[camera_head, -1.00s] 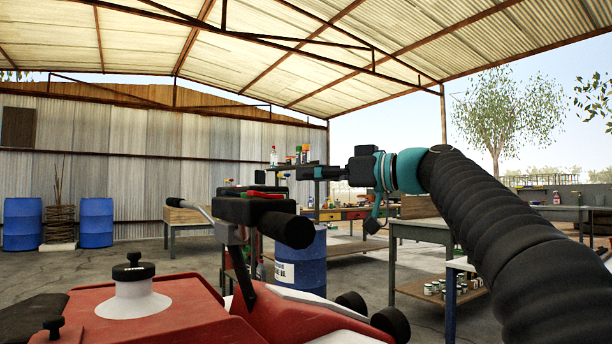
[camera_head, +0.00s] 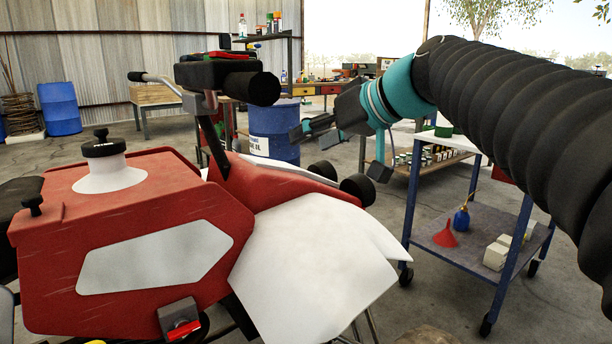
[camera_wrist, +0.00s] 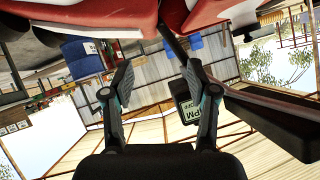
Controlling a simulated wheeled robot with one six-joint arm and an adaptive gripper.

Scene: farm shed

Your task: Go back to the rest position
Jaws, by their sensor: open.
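My gripper (camera_head: 303,130) is at the end of my arm, right of the middle of the head view, pointing left. In the wrist view my gripper (camera_wrist: 158,82) shows two fingers spread apart with nothing between them. The wrist picture is upside down, with the shed roof at the bottom. The gripper is near the red and white machine (camera_head: 140,215) and does not appear to touch it. In the head view it overlaps the blue drum (camera_head: 275,150) behind.
A blue trolley (camera_head: 480,255) stands at the right, with a red funnel (camera_head: 446,236) and a blue oil can (camera_head: 461,219) on its lower shelf. A wooden box table (camera_head: 158,95) and a blue barrel (camera_head: 59,108) stand farther back. Bare floor shows between them.

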